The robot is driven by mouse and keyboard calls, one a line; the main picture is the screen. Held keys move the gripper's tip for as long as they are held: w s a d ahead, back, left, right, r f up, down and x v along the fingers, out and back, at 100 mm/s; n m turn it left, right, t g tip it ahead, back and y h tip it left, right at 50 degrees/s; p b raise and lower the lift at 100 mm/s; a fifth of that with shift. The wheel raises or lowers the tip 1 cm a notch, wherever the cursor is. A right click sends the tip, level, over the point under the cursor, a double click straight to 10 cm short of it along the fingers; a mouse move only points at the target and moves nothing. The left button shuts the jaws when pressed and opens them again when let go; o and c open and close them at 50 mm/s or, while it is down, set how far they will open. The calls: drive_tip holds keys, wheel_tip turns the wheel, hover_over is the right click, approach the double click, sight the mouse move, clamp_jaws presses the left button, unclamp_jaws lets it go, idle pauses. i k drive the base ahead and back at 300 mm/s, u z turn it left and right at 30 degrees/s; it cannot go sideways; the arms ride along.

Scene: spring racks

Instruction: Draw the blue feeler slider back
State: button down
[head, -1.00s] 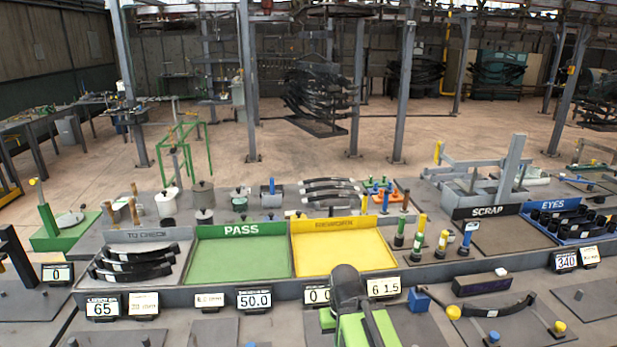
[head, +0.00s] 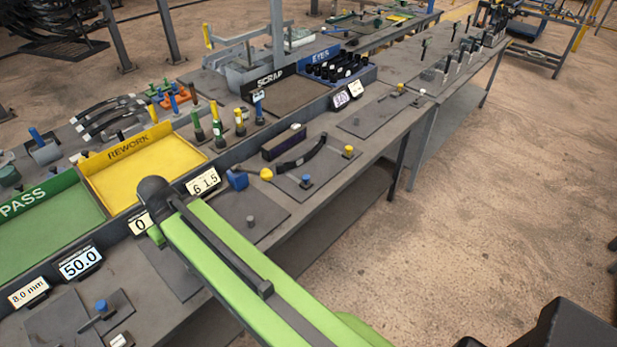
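Several blue parts stand on the bench, and I cannot tell for certain which is the feeler slider. A small blue knob (head: 306,181) stands on a dark plate, in front of a black curved leaf (head: 301,157) between two yellow knobs. Another blue knob (head: 101,306) stands on a plate with a dark bar at the lower left. A blue block (head: 237,179) sits near the 6 1.5 display. My green arm reaches over the bench from the lower right, with a dark rounded joint at its far end. My gripper does not show.
The yellow REWORK tray (head: 150,172) and green PASS tray (head: 45,235) lie behind my arm. The SCRAP tray (head: 285,96) is further back, with the EYES tray (head: 373,74) beside it. Number displays (head: 81,262) line the tray edge. Open floor lies right of the bench.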

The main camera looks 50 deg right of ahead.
sight(306, 184)
drive_tip(key=z, duration=0.7)
drive_tip(key=k, duration=0.9)
drive_tip(key=z, duration=0.45)
drive_tip(key=i, duration=1)
drive_tip(key=z, duration=0.05)
